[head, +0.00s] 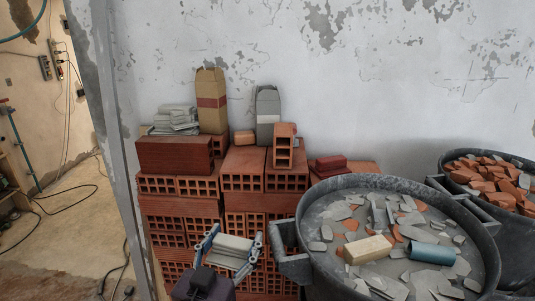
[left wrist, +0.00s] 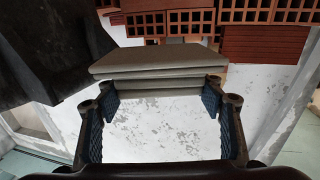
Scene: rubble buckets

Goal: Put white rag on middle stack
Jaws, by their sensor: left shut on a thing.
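My left gripper (head: 230,254) is shut on a folded pale rag (head: 234,246), its fingers at the rag's two ends. It holds the rag in front of the brick stacks, low in the head view. The rag also shows between the blue finger pads in the left wrist view (left wrist: 155,62). The middle stack (head: 243,168) is made of orange hollow bricks, with a small orange block and an upright hollow brick (head: 283,145) on it. A grey bag (head: 268,108) stands behind these. My right gripper is not in view.
A pile of grey-white folded rags (head: 175,120) and a tan bag (head: 211,100) top the left stack. A dark red block (head: 175,155) lies there in front. A large rubble bucket (head: 290,265) stands close on the right, with another bucket (head: 518,245) beyond it.

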